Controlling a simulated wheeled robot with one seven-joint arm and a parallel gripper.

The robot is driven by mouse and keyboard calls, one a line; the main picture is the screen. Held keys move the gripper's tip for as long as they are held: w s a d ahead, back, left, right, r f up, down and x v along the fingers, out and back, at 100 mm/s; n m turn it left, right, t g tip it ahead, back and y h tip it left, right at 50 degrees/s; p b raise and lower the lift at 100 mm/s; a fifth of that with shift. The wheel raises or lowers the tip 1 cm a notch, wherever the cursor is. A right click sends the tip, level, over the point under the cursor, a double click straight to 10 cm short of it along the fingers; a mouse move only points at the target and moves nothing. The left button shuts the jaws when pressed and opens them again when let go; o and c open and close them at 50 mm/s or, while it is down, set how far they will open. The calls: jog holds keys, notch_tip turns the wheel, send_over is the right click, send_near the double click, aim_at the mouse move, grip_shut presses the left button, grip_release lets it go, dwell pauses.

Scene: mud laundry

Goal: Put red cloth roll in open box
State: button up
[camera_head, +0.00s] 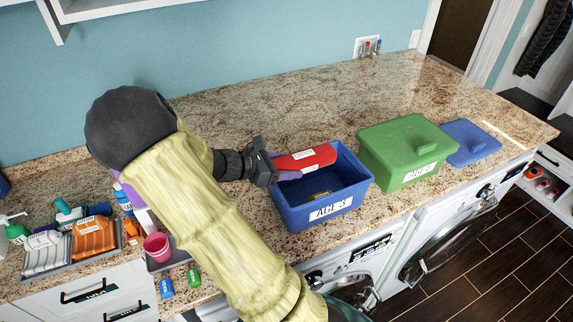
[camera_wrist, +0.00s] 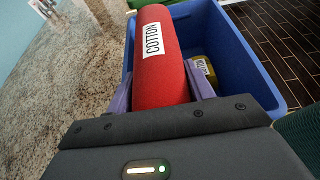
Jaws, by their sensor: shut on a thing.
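The red cloth roll (camera_head: 305,158) has a white label; in the wrist view the roll (camera_wrist: 166,75) reads "COTTON". My gripper (camera_head: 285,174) is shut on it, with a purple finger on each side in the wrist view (camera_wrist: 160,92). The roll is at the back left part of the open blue box (camera_head: 328,208), over its opening; I cannot tell whether it touches the box.
A closed green box (camera_head: 405,150) stands right of the blue box, with a blue lid (camera_head: 468,142) beyond it. The counter behind the boxes is clear.

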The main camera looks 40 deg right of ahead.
jog(key=o, duration=1)
jog(key=shift+r, duration=0.15)
jog(key=shift+w+a, duration=0.15)
jog(key=shift+a, duration=0.25)
jog(key=b+v, duration=0.3)
jog(key=v, duration=0.8)
jog(key=shift+a+r, duration=0.1)
